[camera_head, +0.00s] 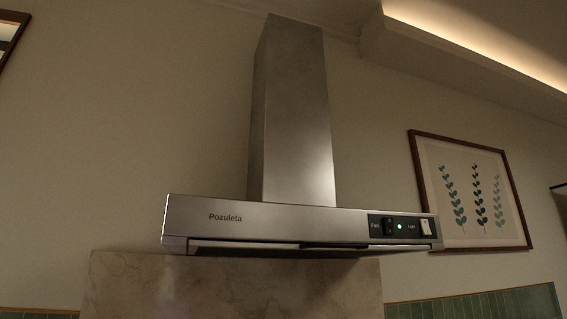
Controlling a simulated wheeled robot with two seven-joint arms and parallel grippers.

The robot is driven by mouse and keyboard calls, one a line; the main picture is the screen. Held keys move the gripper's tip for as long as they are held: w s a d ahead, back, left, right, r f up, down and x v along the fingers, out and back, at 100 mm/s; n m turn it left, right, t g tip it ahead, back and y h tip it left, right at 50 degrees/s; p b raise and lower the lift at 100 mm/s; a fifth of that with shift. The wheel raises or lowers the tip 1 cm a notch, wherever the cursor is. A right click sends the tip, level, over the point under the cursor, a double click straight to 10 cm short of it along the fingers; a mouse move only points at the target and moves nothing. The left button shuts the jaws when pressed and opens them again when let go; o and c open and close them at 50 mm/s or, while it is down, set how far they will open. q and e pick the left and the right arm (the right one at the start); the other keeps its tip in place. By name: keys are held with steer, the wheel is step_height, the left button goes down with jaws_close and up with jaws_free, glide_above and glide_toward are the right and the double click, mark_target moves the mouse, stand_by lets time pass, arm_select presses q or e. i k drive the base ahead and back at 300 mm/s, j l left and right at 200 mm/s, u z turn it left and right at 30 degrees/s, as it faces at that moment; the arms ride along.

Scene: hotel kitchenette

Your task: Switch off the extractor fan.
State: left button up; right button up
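The extractor fan (295,221) is a steel hood with a tall chimney, fixed to the wall in the middle of the head view. Its front bears the name "Pozuleta". At the right end of the front is a dark control panel (376,219). On it are a black fan switch (389,227) labelled "Fan", a lit green light (399,226) and a white light switch (425,227). Neither of my grippers shows in this view.
A marble-like panel (230,287) is on the wall below the hood, with green tiles (480,306) at the lower right. A framed leaf picture (470,192) hangs to the right. The space in front of the hood looks clear.

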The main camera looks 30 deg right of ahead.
mark_target(389, 229)
steer(key=z, duration=1.7)
steer(key=i+l+z, duration=0.1)
steer(key=l, duration=0.25)
